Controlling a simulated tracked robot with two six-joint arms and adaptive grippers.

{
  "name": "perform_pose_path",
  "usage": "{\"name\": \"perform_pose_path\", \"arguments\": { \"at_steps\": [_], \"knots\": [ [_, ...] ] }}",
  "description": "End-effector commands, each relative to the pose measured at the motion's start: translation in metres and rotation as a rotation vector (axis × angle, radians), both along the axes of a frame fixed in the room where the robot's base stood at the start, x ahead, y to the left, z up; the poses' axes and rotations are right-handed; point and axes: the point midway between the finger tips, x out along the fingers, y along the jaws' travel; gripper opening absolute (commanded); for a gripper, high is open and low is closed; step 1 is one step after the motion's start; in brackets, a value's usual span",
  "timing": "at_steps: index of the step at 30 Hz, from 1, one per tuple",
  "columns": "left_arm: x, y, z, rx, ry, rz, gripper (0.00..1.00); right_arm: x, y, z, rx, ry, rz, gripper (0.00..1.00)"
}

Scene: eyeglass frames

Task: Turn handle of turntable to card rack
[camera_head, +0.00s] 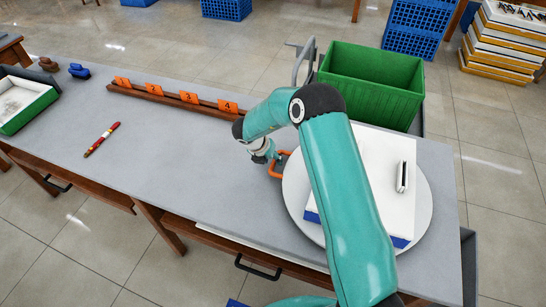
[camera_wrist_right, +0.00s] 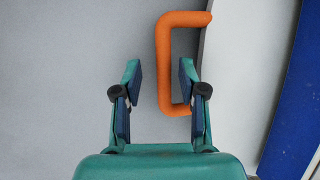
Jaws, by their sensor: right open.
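The turntable (camera_head: 293,197) is a round pale disc at the right end of the grey table. Its orange handle (camera_head: 277,170) sticks out from its left edge, towards the card rack (camera_head: 150,94), a long brown strip with numbered orange cards. My right gripper (camera_head: 264,158) is at the handle, partly hidden by its own arm. In the right wrist view, the gripper (camera_wrist_right: 161,80) is open, and the long bar of the handle (camera_wrist_right: 165,62) shows between the fingers, closer to the right finger. That finger overlaps the handle's lower end. Contact cannot be told. My left gripper is not in view.
A white and blue box (camera_head: 381,158) lies on the turntable with a small black and white item (camera_head: 402,177). A green crate (camera_head: 372,88) stands behind. A red pen (camera_head: 102,140) and a green-sided tray (camera_head: 27,107) are at left. The middle of the table is clear.

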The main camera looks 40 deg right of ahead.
Motion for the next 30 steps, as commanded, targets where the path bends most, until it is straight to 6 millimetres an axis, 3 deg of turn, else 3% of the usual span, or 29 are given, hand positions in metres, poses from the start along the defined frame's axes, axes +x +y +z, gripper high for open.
{"name": "perform_pose_path", "arguments": {
  "at_steps": [8,21,30],
  "knots": [
    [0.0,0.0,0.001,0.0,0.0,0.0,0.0,0.0,0.004,0.012,-0.002,-0.001,-0.001,0.41],
    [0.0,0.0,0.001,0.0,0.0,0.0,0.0,0.0,0.039,0.085,0.0,-0.004,0.001,0.41],
    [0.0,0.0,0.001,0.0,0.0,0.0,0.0,-0.001,0.05,0.107,0.0,0.001,-0.001,0.41]
  ]
}}
